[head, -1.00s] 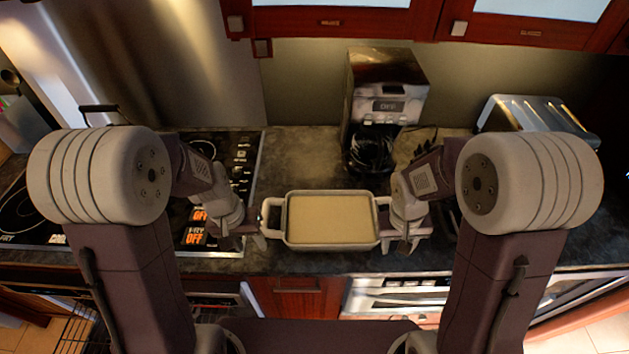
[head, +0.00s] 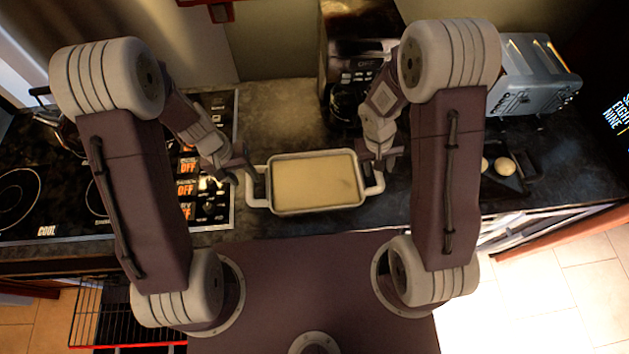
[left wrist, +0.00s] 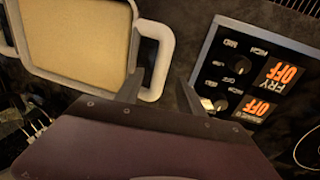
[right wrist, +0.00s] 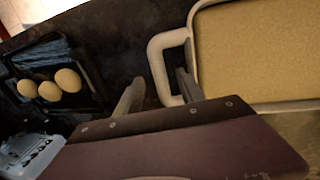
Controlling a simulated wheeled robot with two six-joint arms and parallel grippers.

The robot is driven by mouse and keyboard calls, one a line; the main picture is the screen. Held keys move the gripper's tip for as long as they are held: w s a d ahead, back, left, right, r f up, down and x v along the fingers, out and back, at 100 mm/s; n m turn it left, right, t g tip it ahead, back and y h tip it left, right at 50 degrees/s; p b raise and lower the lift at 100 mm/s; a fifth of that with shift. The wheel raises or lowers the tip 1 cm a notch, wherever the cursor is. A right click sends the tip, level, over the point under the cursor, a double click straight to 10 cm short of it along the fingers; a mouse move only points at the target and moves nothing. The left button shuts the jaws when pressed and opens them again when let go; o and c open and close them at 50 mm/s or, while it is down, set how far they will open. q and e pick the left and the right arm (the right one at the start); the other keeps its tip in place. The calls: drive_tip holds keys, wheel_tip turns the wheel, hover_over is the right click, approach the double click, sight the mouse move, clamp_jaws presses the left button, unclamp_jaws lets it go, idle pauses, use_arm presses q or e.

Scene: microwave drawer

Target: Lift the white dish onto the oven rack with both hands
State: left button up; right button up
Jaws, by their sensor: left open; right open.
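The white dish (head: 315,207) has a tan content and a looped handle at each end. It sits on the dark counter near the front edge. My left gripper (head: 240,167) is open at the dish's left handle (head: 255,188). In the left wrist view that handle (left wrist: 166,45) shows between the open fingers (left wrist: 157,85). My right gripper (head: 381,160) is open at the right handle (head: 376,182). In the right wrist view the handle (right wrist: 154,60) lies between the fingers (right wrist: 160,82). Contact cannot be told. The oven rack (head: 108,318) extends low at the left, below the counter.
A stove top with knobs (head: 205,200) lies left of the dish. A coffee maker (head: 345,60) stands behind it and a toaster (head: 535,75) at the back right. A dark tray with eggs (head: 505,167) is to the right.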

sight(248, 182)
use_arm(q)
drive_tip(key=f, duration=0.2)
drive_tip(key=d+f, duration=0.1)
drive_tip(key=f, duration=0.1)
drive_tip(key=shift+s, duration=0.3)
use_arm(e)
drive_tip(key=f, duration=0.2)
drive_tip(key=d+f, duration=0.1)
drive_tip(key=f, duration=0.1)
drive_tip(key=shift+s, duration=0.25)
use_arm(q)
drive_tip(key=shift+w+f, duration=0.1)
use_arm(e)
drive_tip(key=shift+f, duration=0.1)
drive_tip(key=shift+w, duration=0.1)
use_arm(q)
drive_tip(key=shift+w, duration=0.1)
drive_tip(key=shift+c, duration=0.4)
use_arm(e)
drive_tip(key=shift+c, duration=0.4)
use_arm(q)
clamp_jaws()
use_arm(e)
clamp_jaws()
